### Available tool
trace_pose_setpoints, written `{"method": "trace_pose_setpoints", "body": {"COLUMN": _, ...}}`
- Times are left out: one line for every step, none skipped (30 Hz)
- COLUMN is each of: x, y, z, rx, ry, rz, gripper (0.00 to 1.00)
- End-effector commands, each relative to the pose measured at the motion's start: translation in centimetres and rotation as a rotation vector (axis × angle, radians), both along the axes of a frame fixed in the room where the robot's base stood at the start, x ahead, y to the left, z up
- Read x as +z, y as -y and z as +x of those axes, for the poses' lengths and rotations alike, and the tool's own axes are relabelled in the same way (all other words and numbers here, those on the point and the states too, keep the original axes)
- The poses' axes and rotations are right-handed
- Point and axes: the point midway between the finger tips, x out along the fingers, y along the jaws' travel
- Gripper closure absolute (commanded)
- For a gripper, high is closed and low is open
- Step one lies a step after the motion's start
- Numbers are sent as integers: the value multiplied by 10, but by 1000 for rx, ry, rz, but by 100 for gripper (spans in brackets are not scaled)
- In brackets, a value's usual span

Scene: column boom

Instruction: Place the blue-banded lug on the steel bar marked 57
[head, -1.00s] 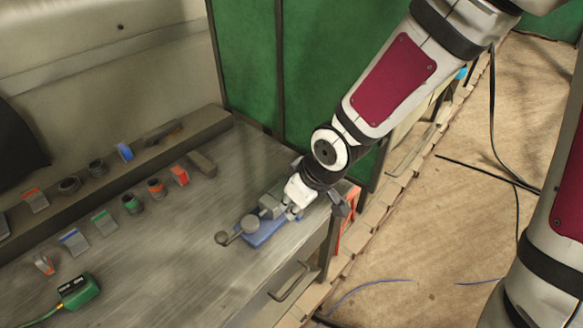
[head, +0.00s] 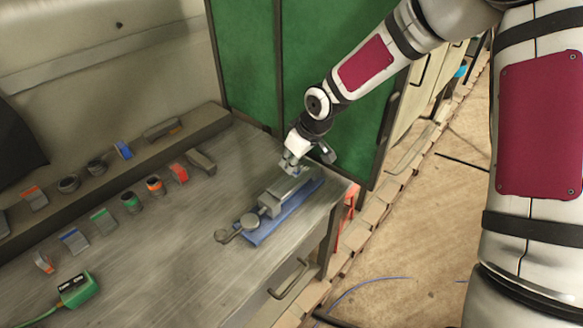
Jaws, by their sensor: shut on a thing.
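My gripper (head: 289,167) is at the far end of a grey vise (head: 272,205) on a blue base (head: 262,236). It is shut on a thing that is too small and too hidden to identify. One blue-banded lug (head: 74,241) lies on the bench at the left, and another blue-marked piece (head: 124,151) stands on the back ledge. A grey bar (head: 201,161) lies on the bench and another (head: 161,129) on the ledge. No number 57 is legible on either.
Lugs and rings with orange, green and red bands stand in rows, among them a green-banded ring (head: 131,202). A green box (head: 77,289) with a cable lies at the front left. The bench middle (head: 175,250) is clear. Green panels (head: 240,65) stand behind.

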Motion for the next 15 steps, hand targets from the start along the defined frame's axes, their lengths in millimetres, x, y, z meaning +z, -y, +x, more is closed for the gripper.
{"method": "trace_pose_setpoints", "body": {"x": -7, "y": -1, "z": -2, "rx": 3, "ry": -3, "rz": 0, "gripper": 100}}
{"method": "trace_pose_setpoints", "body": {"x": -12, "y": -2, "z": -2, "rx": 2, "ry": -3, "rz": 0, "gripper": 100}}
{"method": "trace_pose_setpoints", "body": {"x": -17, "y": -1, "z": -2, "rx": 2, "ry": -3, "rz": 0, "gripper": 100}}
{"method": "trace_pose_setpoints", "body": {"x": -20, "y": -1, "z": -2, "rx": 3, "ry": -2, "rz": 1, "gripper": 100}}
{"method": "trace_pose_setpoints", "body": {"x": -22, "y": -1, "z": -2, "rx": 3, "ry": -1, "rz": 1, "gripper": 100}}
{"method": "trace_pose_setpoints", "body": {"x": -24, "y": -1, "z": -1, "rx": 2, "ry": 0, "rz": 0, "gripper": 100}}
{"method": "trace_pose_setpoints", "body": {"x": -24, "y": -1, "z": -1, "rx": 1, "ry": 1, "rz": 0, "gripper": 100}}
{"method": "trace_pose_setpoints", "body": {"x": -24, "y": -1, "z": -1, "rx": 1, "ry": 1, "rz": 0, "gripper": 100}}
{"method": "trace_pose_setpoints", "body": {"x": -23, "y": -1, "z": 0, "rx": 1, "ry": 1, "rz": 0, "gripper": 100}}
{"method": "trace_pose_setpoints", "body": {"x": -23, "y": -1, "z": 0, "rx": 1, "ry": 1, "rz": 0, "gripper": 100}}
{"method": "trace_pose_setpoints", "body": {"x": -23, "y": -1, "z": 0, "rx": 1, "ry": 1, "rz": 0, "gripper": 100}}
{"method": "trace_pose_setpoints", "body": {"x": -24, "y": -1, "z": 0, "rx": 1, "ry": 1, "rz": 0, "gripper": 100}}
{"method": "trace_pose_setpoints", "body": {"x": -24, "y": -1, "z": -1, "rx": 1, "ry": 1, "rz": 0, "gripper": 100}}
{"method": "trace_pose_setpoints", "body": {"x": -25, "y": -1, "z": 0, "rx": 1, "ry": 1, "rz": 0, "gripper": 100}}
{"method": "trace_pose_setpoints", "body": {"x": -26, "y": -1, "z": 0, "rx": 1, "ry": 0, "rz": 0, "gripper": 100}}
